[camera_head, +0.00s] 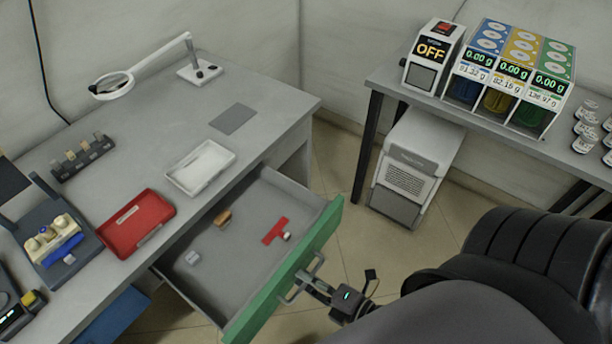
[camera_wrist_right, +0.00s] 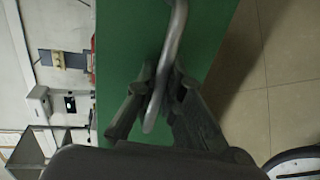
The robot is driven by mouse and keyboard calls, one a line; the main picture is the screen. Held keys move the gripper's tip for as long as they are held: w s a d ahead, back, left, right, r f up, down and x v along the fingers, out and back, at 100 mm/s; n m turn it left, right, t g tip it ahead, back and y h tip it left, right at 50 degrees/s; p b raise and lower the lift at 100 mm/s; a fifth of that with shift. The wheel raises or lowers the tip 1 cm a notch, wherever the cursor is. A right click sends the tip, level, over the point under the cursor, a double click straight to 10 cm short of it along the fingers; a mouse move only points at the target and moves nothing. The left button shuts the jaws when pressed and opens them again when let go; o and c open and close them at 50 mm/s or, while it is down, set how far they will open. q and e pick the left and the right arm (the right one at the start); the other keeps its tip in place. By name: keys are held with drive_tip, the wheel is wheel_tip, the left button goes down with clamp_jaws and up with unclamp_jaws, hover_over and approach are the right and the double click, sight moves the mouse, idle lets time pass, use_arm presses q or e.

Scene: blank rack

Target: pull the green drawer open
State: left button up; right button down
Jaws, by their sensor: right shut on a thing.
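The green drawer (camera_head: 262,307) stands well out from under the grey desk, and its grey inside shows. Its metal bar handle (camera_head: 300,282) is on the green front. My right gripper (camera_head: 310,281) is shut on this handle. In the right wrist view, the fingers of my right gripper (camera_wrist_right: 164,88) close around the handle (camera_wrist_right: 174,50) in front of the green drawer front (camera_wrist_right: 125,48). Inside the drawer lie a red item (camera_head: 275,231), a small brown item (camera_head: 223,218) and a small pale item (camera_head: 192,257). My left gripper is not in view.
On the desk (camera_head: 255,88) are a red tray (camera_head: 137,222), a white tray (camera_head: 200,167) and a magnifier lamp (camera_head: 113,86). A grey-white machine (camera_head: 413,165) stands on the floor under the right table. Open floor (camera_head: 345,225) lies right of the drawer front.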

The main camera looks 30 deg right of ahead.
drive_tip(key=c, duration=2)
unclamp_jaws()
drive_tip(key=shift+o, duration=0.2)
drive_tip(key=v, duration=1.2)
